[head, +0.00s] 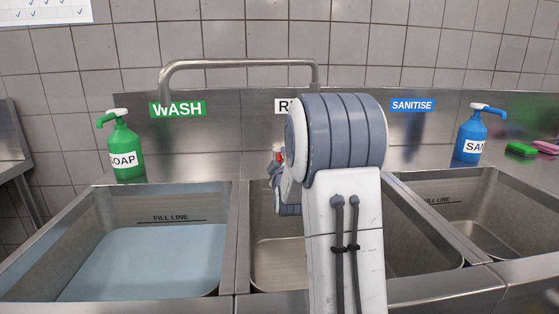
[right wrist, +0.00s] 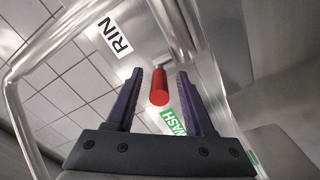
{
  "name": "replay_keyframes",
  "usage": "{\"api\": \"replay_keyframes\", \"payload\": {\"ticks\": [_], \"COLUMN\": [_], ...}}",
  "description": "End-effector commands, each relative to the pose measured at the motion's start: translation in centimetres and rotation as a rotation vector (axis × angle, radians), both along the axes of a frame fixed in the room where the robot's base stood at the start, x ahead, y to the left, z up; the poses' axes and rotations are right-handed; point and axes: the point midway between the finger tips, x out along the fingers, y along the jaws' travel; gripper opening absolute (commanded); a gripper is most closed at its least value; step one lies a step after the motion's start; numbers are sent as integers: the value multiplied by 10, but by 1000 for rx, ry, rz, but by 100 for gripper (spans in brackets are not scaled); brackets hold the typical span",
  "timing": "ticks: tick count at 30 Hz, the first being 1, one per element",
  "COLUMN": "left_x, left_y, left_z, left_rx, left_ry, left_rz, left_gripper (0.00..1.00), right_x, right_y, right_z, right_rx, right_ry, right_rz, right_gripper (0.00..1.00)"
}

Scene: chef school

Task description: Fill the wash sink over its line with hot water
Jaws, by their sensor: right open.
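The wash sink (head: 220,235) is at the left in the head view, under the green WASH sign (head: 178,109). Pale blue water (head: 150,262) stands in it, its far edge just below the FILL LINE mark (head: 172,220). The metal spout (head: 240,64) has its end over the wash side; I see no clear stream from it. My right gripper (right wrist: 159,78) is open in the right wrist view, with a red cylindrical handle (right wrist: 159,90) between or just beyond its fingers; contact cannot be told. In the head view my right arm mostly hides this gripper. My left gripper is not in view.
The middle sink (head: 275,255) is partly behind my right arm. The sanitise sink (head: 480,225) is at the right. A green soap bottle (head: 124,150) stands at the back left, a blue bottle (head: 470,137) at the back right, near green and pink sponges (head: 521,150).

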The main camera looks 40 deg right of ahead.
Motion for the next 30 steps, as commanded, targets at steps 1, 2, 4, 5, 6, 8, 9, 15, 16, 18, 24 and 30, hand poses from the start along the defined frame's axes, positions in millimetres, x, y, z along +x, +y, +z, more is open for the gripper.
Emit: {"api": "replay_keyframes", "payload": {"ticks": [1,2,4,5,6,8,9,15,16,18,24,30], "left_x": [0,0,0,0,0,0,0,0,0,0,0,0], "left_y": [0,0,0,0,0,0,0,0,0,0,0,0], "left_z": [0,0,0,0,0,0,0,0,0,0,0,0], "left_rx": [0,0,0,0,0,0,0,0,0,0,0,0], "left_ry": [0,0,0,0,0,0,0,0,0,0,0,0], "left_rz": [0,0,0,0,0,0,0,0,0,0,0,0], "left_gripper": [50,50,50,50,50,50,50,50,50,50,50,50], "right_x": [0,0,0,0,0,0,0,0,0,0,0,0], "right_y": [0,0,0,0,0,0,0,0,0,0,0,0], "right_z": [0,0,0,0,0,0,0,0,0,0,0,0], "right_rx": [0,0,0,0,0,0,0,0,0,0,0,0], "right_ry": [0,0,0,0,0,0,0,0,0,0,1,1], "right_rz": [0,0,0,0,0,0,0,0,0,0,1,1], "right_gripper": [53,53,53,53,38,15,0,0,0,0,0,0]}}
